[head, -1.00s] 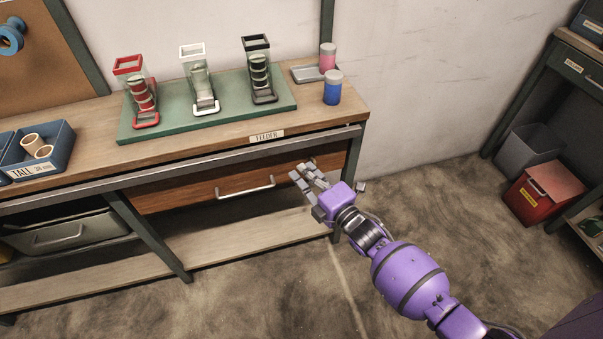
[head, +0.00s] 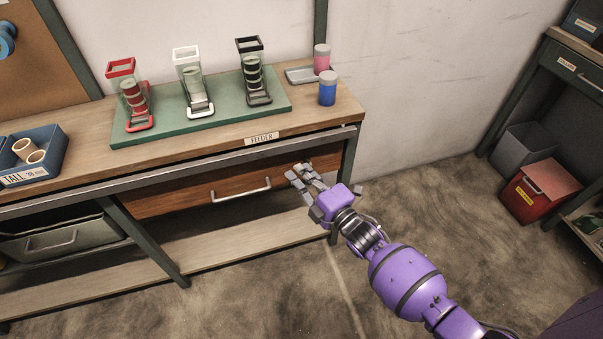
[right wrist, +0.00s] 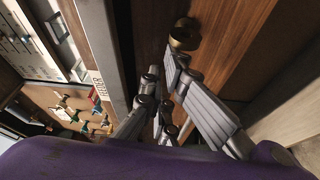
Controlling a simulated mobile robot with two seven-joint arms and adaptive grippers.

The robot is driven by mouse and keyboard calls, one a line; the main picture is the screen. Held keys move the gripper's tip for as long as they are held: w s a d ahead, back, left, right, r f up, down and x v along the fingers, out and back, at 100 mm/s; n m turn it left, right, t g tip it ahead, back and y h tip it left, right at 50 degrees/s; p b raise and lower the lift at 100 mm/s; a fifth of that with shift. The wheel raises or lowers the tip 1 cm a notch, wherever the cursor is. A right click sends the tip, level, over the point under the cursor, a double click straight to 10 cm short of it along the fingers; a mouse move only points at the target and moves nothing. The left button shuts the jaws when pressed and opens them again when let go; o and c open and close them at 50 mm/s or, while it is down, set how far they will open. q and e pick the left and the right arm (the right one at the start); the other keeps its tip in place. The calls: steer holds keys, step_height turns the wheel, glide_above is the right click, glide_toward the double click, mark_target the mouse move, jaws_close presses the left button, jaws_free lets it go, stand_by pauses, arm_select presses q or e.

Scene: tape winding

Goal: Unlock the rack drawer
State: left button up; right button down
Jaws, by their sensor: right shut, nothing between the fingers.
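The wooden drawer (head: 165,196) sits closed under the workbench top, with a pale bar handle (head: 240,188). A round brass lock or knob (right wrist: 184,36) shows on wood in the right wrist view, just beyond my fingers. My right gripper (head: 299,174) is at the right end of the drawer front, shut and empty. In the right wrist view its grey fingers (right wrist: 174,84) point toward the brass piece, with a small gap seeming to remain. In the head view the gripper hides part of the drawer's right end. My left gripper is out of view.
The bench edge (head: 200,167) overhangs the drawer. A bench leg (head: 345,170) stands near my gripper. A red bin (head: 531,195) stands far right.

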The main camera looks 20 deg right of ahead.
steer(key=shift+m, duration=0.3)
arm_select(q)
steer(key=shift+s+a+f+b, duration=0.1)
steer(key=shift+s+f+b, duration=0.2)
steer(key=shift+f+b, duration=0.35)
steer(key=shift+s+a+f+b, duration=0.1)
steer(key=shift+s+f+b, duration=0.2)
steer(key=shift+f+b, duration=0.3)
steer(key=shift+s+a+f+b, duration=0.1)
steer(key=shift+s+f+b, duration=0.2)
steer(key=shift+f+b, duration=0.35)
arm_select(e)
steer(key=shift+d+r+m+t+h, duration=0.25)
steer(key=shift+d+m+t+h, duration=0.6)
steer(key=shift+m, duration=2.5)
steer(key=shift+d+r+m+t+h, duration=0.25)
steer(key=shift+d+m+t+h, duration=0.7)
steer(key=shift+m, duration=2.35)
steer(key=shift+d+r+m+t+h, duration=0.25)
steer(key=shift+d+m+t+h, duration=0.6)
steer(key=shift+m, duration=2.5)
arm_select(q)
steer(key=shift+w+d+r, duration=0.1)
arm_select(e)
steer(key=shift+w+a+g+h, duration=0.1)
steer(key=shift+g+h, duration=0.25)
steer(key=shift+h, duration=0.1)
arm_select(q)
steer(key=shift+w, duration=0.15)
